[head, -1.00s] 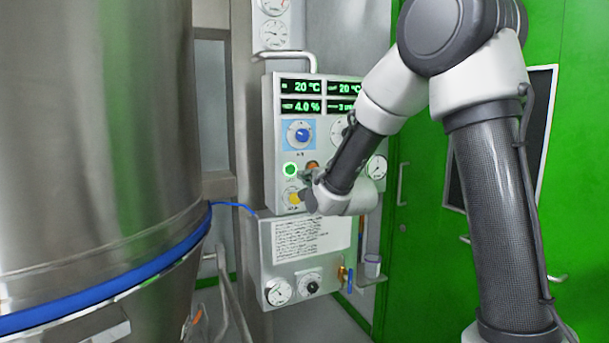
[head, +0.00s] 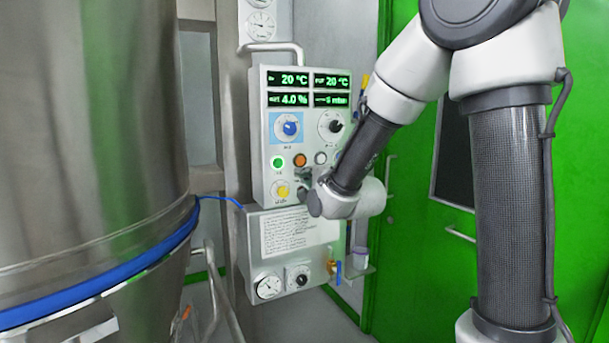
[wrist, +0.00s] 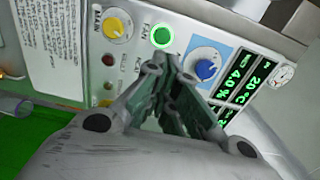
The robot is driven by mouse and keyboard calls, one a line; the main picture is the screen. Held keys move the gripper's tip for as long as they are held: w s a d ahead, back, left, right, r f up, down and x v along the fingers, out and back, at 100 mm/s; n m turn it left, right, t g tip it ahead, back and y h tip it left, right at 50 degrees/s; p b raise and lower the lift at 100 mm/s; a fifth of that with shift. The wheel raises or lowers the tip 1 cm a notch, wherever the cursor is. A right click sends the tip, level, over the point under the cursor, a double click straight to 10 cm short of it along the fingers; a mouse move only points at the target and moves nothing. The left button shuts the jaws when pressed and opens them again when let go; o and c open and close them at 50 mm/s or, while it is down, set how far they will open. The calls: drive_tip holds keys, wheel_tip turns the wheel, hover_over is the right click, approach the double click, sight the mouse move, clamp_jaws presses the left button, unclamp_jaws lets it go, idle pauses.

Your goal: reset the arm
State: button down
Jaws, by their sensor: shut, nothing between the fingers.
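My arm reaches in from the right in the head view, and my gripper (head: 304,184) is in front of the lower part of a grey control panel (head: 262,100). In the wrist view the fingers of my gripper (wrist: 172,64) are together, with nothing between them. Their tips are close to the lit green button (wrist: 162,37) in that picture, with the blue knob (wrist: 206,70) to the right and the yellow knob (wrist: 114,27) to the left. In the head view the gripper appears apart from the panel. My wrist and fingers hide part of the panel's lower right.
A large steel vessel (head: 85,130) with a blue band fills the left. Below the panel is a box with a text label (head: 290,236), gauges and a brass valve (head: 332,266). A green door (head: 410,200) stands behind my arm. A thin blue hose (head: 222,198) runs between vessel and panel.

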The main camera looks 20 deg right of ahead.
drive_tip(key=s+f+n+g, duration=0.3)
drive_tip(key=f+n+g, duration=0.3)
drive_tip(key=f, duration=0.5)
drive_tip(key=s+d+f+n+g+h, duration=0.25)
drive_tip(key=s+f+n+g, duration=0.2)
drive_tip(key=s, duration=0.45)
drive_tip(key=s+d+r+n+g, duration=0.1)
drive_tip(key=s+d+r, duration=0.2)
drive_tip(key=s, duration=0.5)
drive_tip(key=s+d+r+n, duration=0.2)
drive_tip(key=s+d+r, duration=0.1)
drive_tip(key=s, duration=0.5)
drive_tip(key=s+d+r+n+g, duration=0.1)
drive_tip(key=s+d+r+n, duration=0.1)
drive_tip(key=s, duration=0.5)
drive_tip(key=d+r+h, duration=0.1)
drive_tip(key=d, duration=0.1)
drive_tip(key=shift+s+d+g, duration=0.3)
drive_tip(key=shift+s+g, duration=0.05)
drive_tip(key=shift+s, duration=0.05)
drive_tip(key=shift+a, duration=0.15)
